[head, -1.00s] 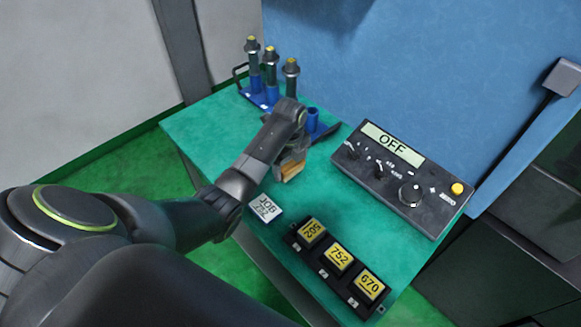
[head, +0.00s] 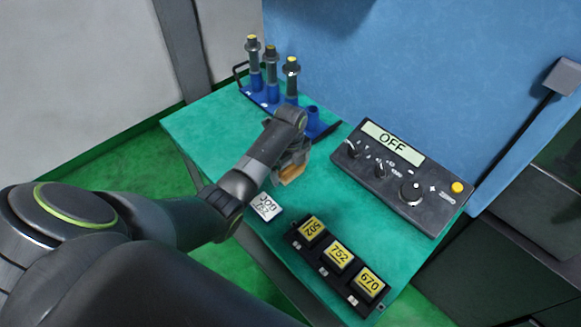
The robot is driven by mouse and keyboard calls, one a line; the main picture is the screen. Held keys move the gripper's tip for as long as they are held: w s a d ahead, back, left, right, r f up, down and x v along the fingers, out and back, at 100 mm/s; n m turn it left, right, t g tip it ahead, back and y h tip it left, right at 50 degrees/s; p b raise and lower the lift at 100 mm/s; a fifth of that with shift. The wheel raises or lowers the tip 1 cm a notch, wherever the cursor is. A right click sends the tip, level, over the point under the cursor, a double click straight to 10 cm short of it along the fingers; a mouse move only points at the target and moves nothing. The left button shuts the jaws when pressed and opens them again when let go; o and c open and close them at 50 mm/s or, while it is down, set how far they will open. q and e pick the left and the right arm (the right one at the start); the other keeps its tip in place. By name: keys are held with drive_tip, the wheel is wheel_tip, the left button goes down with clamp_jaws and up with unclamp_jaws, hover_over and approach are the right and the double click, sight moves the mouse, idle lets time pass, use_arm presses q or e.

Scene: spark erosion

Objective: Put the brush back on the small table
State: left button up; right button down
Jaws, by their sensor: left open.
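The brush (head: 291,173) is a small tan-orange piece that shows just below my left gripper (head: 290,163), over the small green table (head: 203,131). The gripper and wrist hide most of the brush. My left gripper is open around or right beside it; I cannot tell whether it touches the brush. My left arm reaches in from the left side of the picture. My right gripper is not in view.
A blue rack (head: 322,127) with several dark yellow-topped tools stands behind the gripper. A control box (head: 403,172) reading OFF lies to the right. A JOB card (head: 266,207) and a black tray (head: 300,244) with yellow number blocks lie in front.

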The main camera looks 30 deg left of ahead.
sight(290, 166)
use_arm(q)
wheel_tip(290, 166, up, 8)
drive_tip(key=shift+w+r+b, duration=0.1)
drive_tip(key=shift+r+b, duration=0.1)
drive_tip(key=shift+b, duration=0.5)
drive_tip(key=shift+r+p, duration=1.3)
drive_tip(key=shift+r, duration=0.7)
